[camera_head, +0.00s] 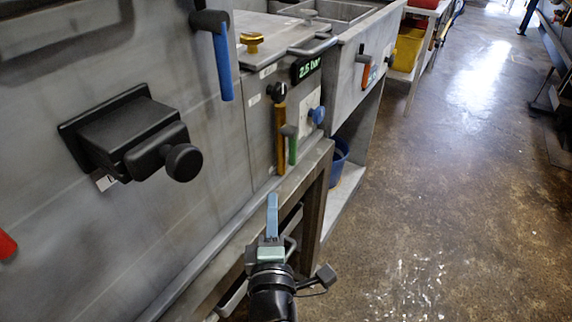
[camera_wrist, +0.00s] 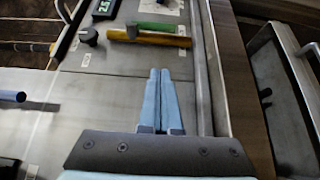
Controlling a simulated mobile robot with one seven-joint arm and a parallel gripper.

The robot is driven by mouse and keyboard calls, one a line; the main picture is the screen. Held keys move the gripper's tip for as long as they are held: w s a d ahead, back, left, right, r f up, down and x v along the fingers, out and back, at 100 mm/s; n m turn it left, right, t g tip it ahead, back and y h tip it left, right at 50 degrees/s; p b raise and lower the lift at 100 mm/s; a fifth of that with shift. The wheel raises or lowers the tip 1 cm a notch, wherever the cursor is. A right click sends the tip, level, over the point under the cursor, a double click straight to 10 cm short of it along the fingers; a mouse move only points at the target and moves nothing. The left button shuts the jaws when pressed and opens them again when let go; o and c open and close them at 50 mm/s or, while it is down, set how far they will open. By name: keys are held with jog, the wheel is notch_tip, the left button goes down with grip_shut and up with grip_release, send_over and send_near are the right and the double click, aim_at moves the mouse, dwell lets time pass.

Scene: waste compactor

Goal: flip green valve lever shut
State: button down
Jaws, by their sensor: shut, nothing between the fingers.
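The green valve lever (camera_head: 293,151) hangs down from a grey pivot on the front panel in the head view, just right of the orange-yellow lever (camera_head: 280,140). In the wrist view the green lever (camera_wrist: 155,27) lies beyond the yellow lever (camera_wrist: 160,39), which partly covers it. My gripper (camera_head: 272,200) has its blue fingers together, with nothing between them. In the wrist view the fingertips (camera_wrist: 159,72) are short of both levers, with a gap of bare panel between. The gripper touches neither lever.
A blue lever (camera_head: 223,66) and a black box with a round knob (camera_head: 183,161) stick out on the left. A display reading 2.5 bar (camera_head: 308,66) and a blue knob (camera_head: 317,115) are near the levers. A metal ledge (camera_head: 230,240) runs below. The floor at right is clear.

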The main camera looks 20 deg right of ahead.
jog(key=x, duration=0.7)
jog(key=shift+w+d+p, duration=0.1)
jog(key=shift+w+p, duration=0.2)
jog(key=shift+w+d+r+p, duration=0.15)
jog(key=shift+w+d+p, duration=0.5)
jog(key=shift+d, duration=0.35)
jog(key=shift+w+d, duration=0.45)
jog(key=shift+d, duration=0.4)
jog(key=shift+f, duration=0.3)
jog(key=shift+f+b, duration=0.1)
jog(key=shift+b, duration=0.4)
jog(key=shift+w+d, duration=0.15)
